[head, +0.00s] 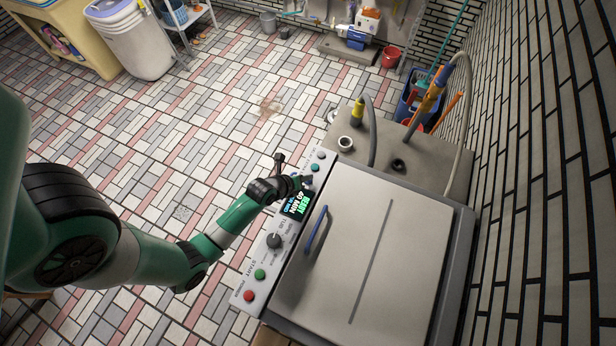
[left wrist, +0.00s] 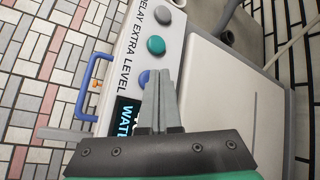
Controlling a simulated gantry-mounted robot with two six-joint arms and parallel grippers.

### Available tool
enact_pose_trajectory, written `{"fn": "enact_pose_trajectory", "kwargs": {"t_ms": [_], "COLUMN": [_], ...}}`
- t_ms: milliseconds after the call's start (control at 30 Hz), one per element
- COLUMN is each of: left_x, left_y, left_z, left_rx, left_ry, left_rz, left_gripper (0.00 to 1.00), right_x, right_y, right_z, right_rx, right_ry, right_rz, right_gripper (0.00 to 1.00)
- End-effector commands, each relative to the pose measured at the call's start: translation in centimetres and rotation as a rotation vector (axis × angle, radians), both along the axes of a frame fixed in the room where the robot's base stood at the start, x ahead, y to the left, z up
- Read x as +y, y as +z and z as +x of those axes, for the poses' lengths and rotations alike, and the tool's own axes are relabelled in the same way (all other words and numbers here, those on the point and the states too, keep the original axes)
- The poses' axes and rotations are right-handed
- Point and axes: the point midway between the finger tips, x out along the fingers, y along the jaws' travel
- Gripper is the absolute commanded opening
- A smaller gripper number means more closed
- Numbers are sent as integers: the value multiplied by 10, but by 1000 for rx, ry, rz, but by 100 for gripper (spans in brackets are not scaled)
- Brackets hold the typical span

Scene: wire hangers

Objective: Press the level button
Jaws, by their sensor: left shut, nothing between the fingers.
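The machine's control panel (head: 263,262) carries a row of buttons and a lit display (head: 297,204). In the left wrist view the panel lettering reads "...ELAY EXTRA LEVEL". The blue level button (left wrist: 144,79) is partly hidden behind my fingers. The teal extra button (left wrist: 156,45) is farther up the panel, and it also shows in the head view (head: 315,168). My left gripper (head: 305,182) is shut and empty, with its tips over the panel at the level button. In the left wrist view its fingertips (left wrist: 163,72) overlap that button's edge; I cannot tell whether they touch it.
The machine's flat lid (head: 400,235) with a blue handle (head: 316,230) lies right of the panel. A dial (head: 274,241), green button (head: 260,274) and red button (head: 249,295) sit nearer. Hoses stand behind, a brick wall at right; open tiled floor left.

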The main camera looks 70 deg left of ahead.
Motion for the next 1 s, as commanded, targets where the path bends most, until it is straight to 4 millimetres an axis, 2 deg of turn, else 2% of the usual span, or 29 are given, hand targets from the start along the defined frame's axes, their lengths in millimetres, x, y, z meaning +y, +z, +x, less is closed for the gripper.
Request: {"fn": "enact_pose_trajectory", "kwargs": {"t_ms": [1000], "left_x": [0], "left_y": [-10], "left_z": [0], "left_rx": [0], "left_ry": [0], "left_rz": [0], "left_gripper": [0], "right_x": [0], "right_y": [-8], "right_z": [0], "right_rx": [0], "right_ry": [0], "right_rz": [0], "right_gripper": [0]}}
